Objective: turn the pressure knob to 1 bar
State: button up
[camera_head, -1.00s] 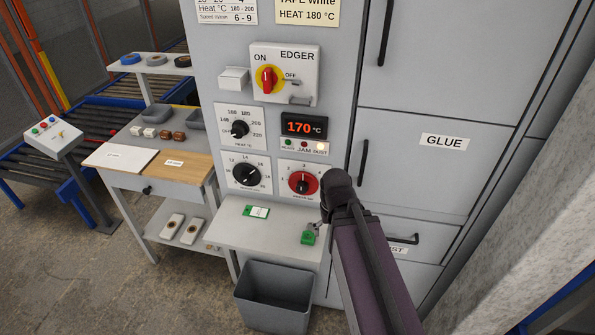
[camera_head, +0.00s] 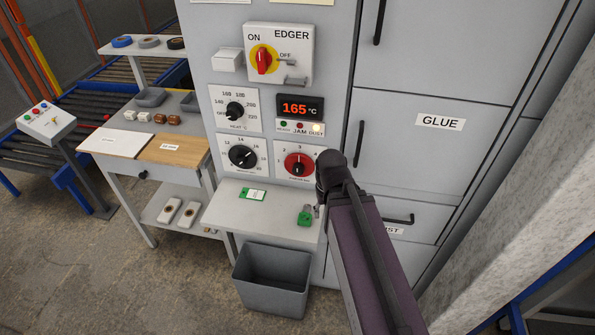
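The pressure knob is most likely the black knob on a red disc (camera_head: 299,165), on a white scale plate on the machine's grey front. Its pointer looks roughly upward, but the scale numbers are too small to read surely. My arm rises from the lower right, and its dark joint covers the right edge of that plate. My gripper's fingers cannot be made out; they seem hidden behind the arm. I cannot tell whether anything of mine touches the knob.
A black dial (camera_head: 243,157) sits left of the red one, with a heat dial (camera_head: 235,111) above. The display (camera_head: 299,107) reads 165 °C. A grey bin (camera_head: 270,281) stands underneath.

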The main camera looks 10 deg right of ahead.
aim_at(299, 165)
jog(key=z, duration=0.6)
jog(key=k, duration=0.1)
jog(key=u, duration=2.95)
jog(key=k, duration=0.6)
jog(key=z, duration=0.75)
